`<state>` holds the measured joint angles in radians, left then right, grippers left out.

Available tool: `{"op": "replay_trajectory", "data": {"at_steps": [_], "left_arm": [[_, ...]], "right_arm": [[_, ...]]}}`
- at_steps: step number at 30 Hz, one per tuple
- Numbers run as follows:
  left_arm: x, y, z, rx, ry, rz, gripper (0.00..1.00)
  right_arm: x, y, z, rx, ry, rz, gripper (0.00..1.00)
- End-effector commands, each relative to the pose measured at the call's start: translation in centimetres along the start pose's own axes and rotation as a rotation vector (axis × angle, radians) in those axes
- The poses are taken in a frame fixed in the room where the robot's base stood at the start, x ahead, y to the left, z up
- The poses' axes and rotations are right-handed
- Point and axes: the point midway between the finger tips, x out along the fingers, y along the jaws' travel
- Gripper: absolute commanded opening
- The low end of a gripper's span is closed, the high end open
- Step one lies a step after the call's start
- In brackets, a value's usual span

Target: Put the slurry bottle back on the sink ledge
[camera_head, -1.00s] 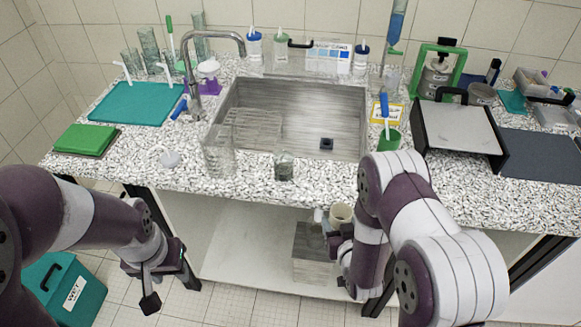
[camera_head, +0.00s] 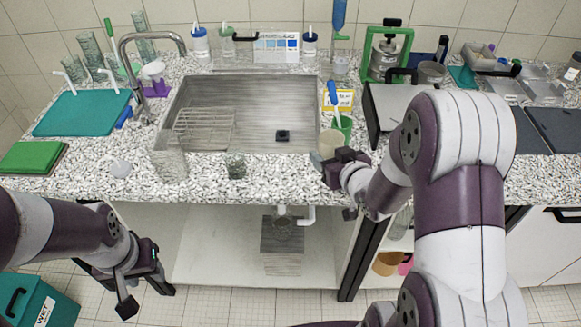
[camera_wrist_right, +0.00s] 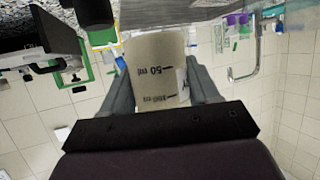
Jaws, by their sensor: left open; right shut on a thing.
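The slurry bottle, a beige cylinder (camera_head: 330,140) with dark volume marks, is in my right gripper (camera_head: 334,163) by the front right corner of the sink (camera_head: 250,150). In the right wrist view the bottle (camera_wrist_right: 157,68) sits between both grey fingers of the gripper (camera_wrist_right: 160,90), and a "50 ml" mark shows. Its lower end is partly hidden by the gripper in the head view. I cannot tell whether it touches the counter. My left gripper (camera_head: 140,285) is open and empty, low in front of the counter. Bottles stand along the ledge behind the sink.
A green cup (camera_head: 342,127) with a blue-handled brush and a yellow sign (camera_head: 345,100) stand close behind the held bottle. A black-framed box (camera_head: 395,112) is to the right. A blue-capped bottle (camera_head: 309,46) stands behind the sink.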

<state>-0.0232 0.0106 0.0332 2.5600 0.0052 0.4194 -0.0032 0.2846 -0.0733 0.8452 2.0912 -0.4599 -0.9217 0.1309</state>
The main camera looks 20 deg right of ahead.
Motion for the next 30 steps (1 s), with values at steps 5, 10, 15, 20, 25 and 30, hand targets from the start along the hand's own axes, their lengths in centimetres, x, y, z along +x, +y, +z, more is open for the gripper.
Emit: {"op": "replay_trajectory", "data": {"at_steps": [5, 10, 15, 20, 25, 30], "left_arm": [[0.0, 0.0, 0.0, 0.0, 0.0, 0.0, 0.43], [-0.3, 0.0, 0.0, 0.0, 0.0, 0.0, 0.43], [-0.7, 0.0, -0.1, 0.0, 0.0, 0.0, 0.43], [-0.8, 0.0, -0.1, 0.0, 0.0, 0.0, 0.43], [-1.3, 0.0, -0.1, 0.0, 0.0, 0.0, 0.43], [-1.4, 0.0, -0.2, 0.0, 0.0, 0.0, 0.43]], "right_arm": [[1.5, -1.0, 0.0, -0.001, -0.002, -0.009, 0.24], [5.3, -3.1, 0.9, -0.002, -0.004, -0.01, 0.24], [9.3, -5.3, 1.9, -0.001, -0.003, -0.008, 0.24], [11.1, -6.2, 2.3, 0.0, -0.001, -0.004, 0.24], [12.3, -6.3, 5.0, 0.0, -0.004, -0.003, 0.24], [12.8, -6.2, 5.9, -0.001, 0.002, -0.003, 0.24]]}}
